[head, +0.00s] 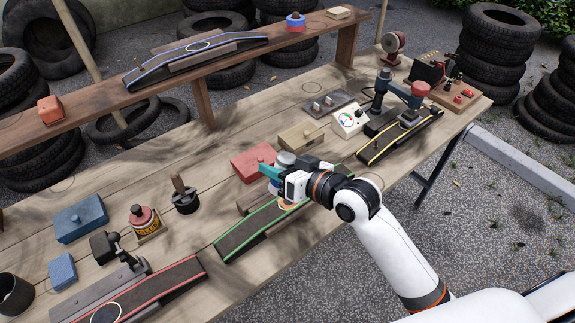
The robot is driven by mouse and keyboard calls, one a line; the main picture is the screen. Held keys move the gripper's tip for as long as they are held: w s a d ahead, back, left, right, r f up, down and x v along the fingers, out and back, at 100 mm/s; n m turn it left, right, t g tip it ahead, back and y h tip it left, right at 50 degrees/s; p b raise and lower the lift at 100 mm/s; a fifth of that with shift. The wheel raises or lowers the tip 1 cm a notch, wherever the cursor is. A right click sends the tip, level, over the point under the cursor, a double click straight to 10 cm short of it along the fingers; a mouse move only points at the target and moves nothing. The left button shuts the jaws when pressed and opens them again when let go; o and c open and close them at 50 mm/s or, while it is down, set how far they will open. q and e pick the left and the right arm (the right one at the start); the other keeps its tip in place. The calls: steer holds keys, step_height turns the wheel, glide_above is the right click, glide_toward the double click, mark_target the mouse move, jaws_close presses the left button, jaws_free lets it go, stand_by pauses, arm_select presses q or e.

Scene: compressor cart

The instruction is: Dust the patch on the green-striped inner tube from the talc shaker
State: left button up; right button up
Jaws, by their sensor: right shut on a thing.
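The green-striped inner tube (245,231) is a dark strip with green edges, lying over a stand on the table. Its upper right end runs behind my right gripper. An orange-rimmed patch spot (287,205) shows on it, partly hidden by the gripper. My right gripper (277,175) is just above this spot, shut on a grey-topped cylinder (285,159), which looks like the talc shaker. The gripper covers most of it, so I cannot tell its exact tilt or whether powder is falling. My left gripper is not in view.
A red-striped tube (160,287) lies front left, a yellow-striped tube (400,137) to the right, and a blue-striped tube (190,50) on the raised shelf. A red box (254,162) and a wooden block (300,136) stand close behind the gripper.

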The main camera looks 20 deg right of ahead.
steer(key=shift+w+a+f+m+y+b, duration=0.15)
steer(key=shift+f+m+y+b, duration=1)
steer(key=shift+m, duration=1.15)
steer(key=shift+a+f+m+y+b, duration=0.3)
steer(key=shift+f+m+y+b, duration=0.85)
steer(key=shift+m, duration=1.15)
steer(key=shift+w+a+f+m+y+b, duration=0.15)
steer(key=shift+f+m+y+b, duration=1)
steer(key=shift+m, duration=1.15)
steer(key=shift+s+r, duration=0.1)
steer(key=shift+r, duration=0.1)
